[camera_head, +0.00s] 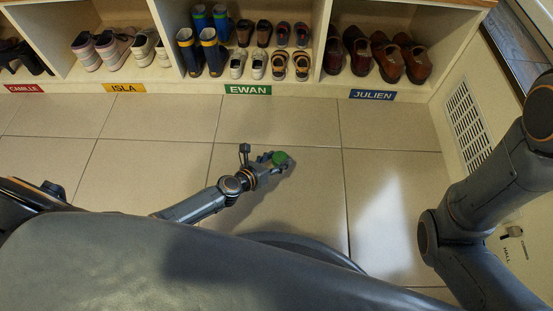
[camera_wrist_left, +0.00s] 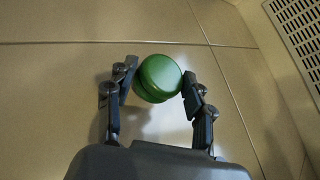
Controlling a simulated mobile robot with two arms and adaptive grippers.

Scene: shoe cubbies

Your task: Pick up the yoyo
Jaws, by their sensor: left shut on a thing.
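The yoyo (camera_head: 280,158) is round and green, and it is at the tip of my left gripper (camera_head: 272,161) over the tiled floor in the head view. In the left wrist view the yoyo (camera_wrist_left: 158,78) sits between the two fingers of my left gripper (camera_wrist_left: 157,85). The fingers are shut on its sides. I cannot tell whether the yoyo touches the floor. My right arm (camera_head: 470,220) shows at the right of the head view, but its gripper is out of view.
A shoe cubby shelf (camera_head: 300,88) runs along the back, with shoes in name-labelled compartments. A vent (camera_head: 468,118) is in the panel at the right, and it also shows in the left wrist view (camera_wrist_left: 300,35). The tiled floor (camera_head: 130,170) around the yoyo is clear.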

